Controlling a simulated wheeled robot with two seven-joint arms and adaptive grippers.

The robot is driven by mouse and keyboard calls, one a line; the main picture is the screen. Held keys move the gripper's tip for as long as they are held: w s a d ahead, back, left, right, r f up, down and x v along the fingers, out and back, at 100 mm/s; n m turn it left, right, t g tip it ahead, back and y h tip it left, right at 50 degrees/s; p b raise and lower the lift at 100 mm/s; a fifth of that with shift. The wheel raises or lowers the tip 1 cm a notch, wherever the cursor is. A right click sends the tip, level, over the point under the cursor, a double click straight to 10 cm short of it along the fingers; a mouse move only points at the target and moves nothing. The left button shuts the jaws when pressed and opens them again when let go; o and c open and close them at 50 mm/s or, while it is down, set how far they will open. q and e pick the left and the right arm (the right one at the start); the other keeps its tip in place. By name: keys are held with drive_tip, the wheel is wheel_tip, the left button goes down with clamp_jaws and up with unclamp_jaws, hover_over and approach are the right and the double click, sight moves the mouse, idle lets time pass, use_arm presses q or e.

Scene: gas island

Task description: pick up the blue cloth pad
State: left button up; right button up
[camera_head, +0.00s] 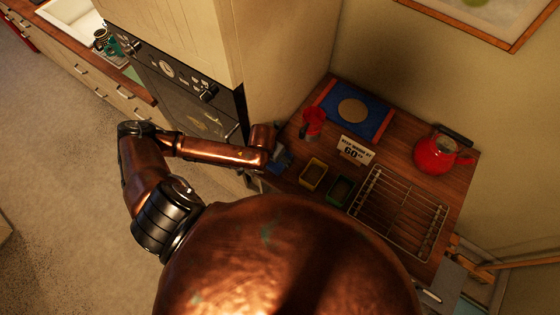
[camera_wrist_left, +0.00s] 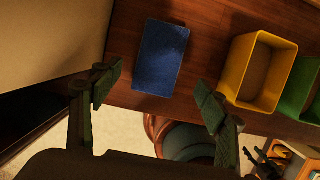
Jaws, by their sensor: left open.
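The blue cloth pad (camera_wrist_left: 161,58) lies flat on the wooden counter in the left wrist view, near the counter's edge and left of a yellow bin. In the head view a part of the pad (camera_head: 282,160) shows beside my left wrist, and the rest is hidden. My left gripper (camera_wrist_left: 158,94) is open and empty. Its two fingers stand wide apart at the near side of the pad, one to its left and one to its right. The fingers do not appear to touch the pad. My right gripper is in neither view.
The yellow bin (camera_wrist_left: 257,72) is close to the right finger, with a green bin (camera_wrist_left: 303,90) beyond. A red pot (camera_head: 312,123), a sign (camera_head: 355,150), a wire rack (camera_head: 400,215) and a red kettle (camera_head: 440,153) stand on the counter. A tall cabinet (camera_head: 180,45) rises on the left.

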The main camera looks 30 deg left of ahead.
use_arm(q)
drive_tip(key=x, duration=0.2)
drive_tip(key=p+x, duration=0.1)
drive_tip(key=x, duration=0.3)
drive_tip(key=shift+w+a, duration=0.1)
drive_tip(key=shift+w, duration=0.15)
drive_tip(key=shift+r, duration=0.1)
drive_tip(key=c, duration=1.2)
